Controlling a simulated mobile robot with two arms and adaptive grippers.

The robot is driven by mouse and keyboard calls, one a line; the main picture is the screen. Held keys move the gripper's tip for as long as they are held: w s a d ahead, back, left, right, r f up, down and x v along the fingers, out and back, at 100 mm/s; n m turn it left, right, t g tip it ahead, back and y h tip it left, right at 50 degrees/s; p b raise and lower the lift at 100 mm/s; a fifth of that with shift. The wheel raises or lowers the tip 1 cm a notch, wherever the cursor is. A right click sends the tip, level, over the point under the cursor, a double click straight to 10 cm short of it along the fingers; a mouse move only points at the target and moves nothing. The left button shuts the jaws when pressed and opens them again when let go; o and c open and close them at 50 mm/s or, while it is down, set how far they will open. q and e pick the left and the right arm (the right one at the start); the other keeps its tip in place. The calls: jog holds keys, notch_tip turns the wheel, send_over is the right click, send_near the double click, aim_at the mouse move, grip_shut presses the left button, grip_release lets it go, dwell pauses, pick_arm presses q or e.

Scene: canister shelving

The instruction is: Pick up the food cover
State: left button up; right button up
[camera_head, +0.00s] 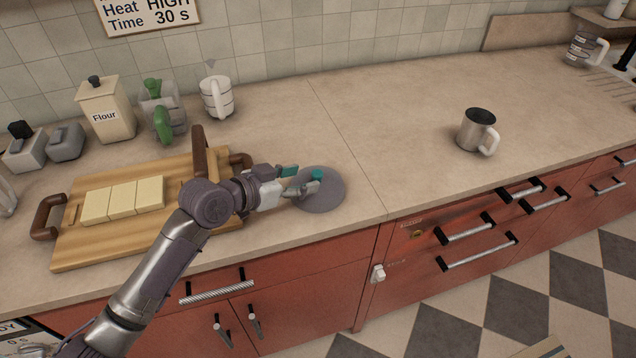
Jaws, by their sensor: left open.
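The food cover (328,198) is a round grey piece on the counter, right of the wooden board and near the counter's front edge. My left gripper (303,176) reaches in from the left, with teal-tipped fingers spread apart. One finger overlaps the cover in the picture, and the other lies at its upper left edge. The gripper is open and holds nothing. Its fingers hide part of the cover's top, so I cannot tell whether they touch it. My right gripper is out of view.
A wooden board (90,248) with pale slabs (123,199) lies left, partly behind my left arm. A flour canister (106,112), a green-and-clear container (160,110) and a white jug (216,98) stand behind. A metal mug (476,131) stands right. The middle counter is clear.

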aim_at(315, 174)
pick_arm(q)
jog(key=shift+w+d+f, duration=0.2)
jog(key=shift+w+d, duration=0.2)
jog(key=shift+d, duration=0.05)
jog(key=p+x, duration=0.1)
jog(key=x, duration=0.3)
jog(key=shift+w+p, duration=0.25)
jog(key=shift+p, duration=0.05)
jog(key=shift+w+d+f, duration=0.15)
jog(key=shift+f, duration=0.05)
jog(key=shift+c, duration=0.7)
grip_shut()
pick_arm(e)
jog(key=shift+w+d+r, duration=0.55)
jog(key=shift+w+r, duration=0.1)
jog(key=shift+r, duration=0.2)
